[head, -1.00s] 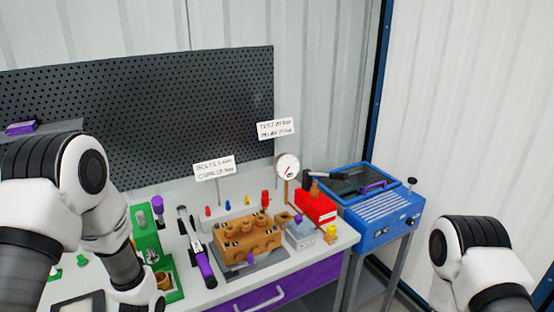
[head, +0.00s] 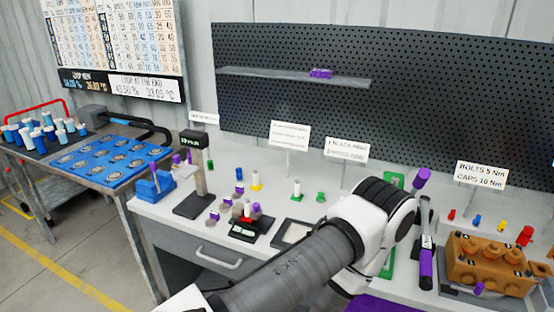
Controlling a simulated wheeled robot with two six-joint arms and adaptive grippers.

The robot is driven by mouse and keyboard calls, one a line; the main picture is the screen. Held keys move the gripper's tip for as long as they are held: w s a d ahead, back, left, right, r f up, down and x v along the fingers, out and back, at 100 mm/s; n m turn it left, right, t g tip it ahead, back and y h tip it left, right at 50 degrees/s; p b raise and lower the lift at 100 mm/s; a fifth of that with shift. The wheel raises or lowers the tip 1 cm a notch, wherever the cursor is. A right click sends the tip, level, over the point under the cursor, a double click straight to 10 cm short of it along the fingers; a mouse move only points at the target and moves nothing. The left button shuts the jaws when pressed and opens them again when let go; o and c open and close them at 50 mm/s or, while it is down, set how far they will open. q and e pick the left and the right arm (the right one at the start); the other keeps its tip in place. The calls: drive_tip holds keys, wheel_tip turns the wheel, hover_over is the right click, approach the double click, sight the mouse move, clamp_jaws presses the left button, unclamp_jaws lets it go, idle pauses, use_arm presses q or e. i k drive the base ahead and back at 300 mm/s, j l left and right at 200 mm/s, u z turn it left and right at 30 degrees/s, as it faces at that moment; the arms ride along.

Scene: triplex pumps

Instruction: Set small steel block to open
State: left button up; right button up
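The small steel block is not clearly in view. A pale grey edge at the far right of the head view, beside the brown pump block (head: 487,265), is cut off and I cannot tell what it is. The brown pump block sits on the bench with several round ports in its top. My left arm reaches in from the bottom middle across the front of the bench, but its gripper is hidden or out of frame. My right arm and gripper are not in view.
Small coloured parts, a black stand (head: 196,175) and a dark frame (head: 297,234) occupy the bench's left half. A blue tray (head: 110,158) is on the left table.

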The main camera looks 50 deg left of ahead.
sight(257, 212)
drive_tip(key=u, duration=1.95)
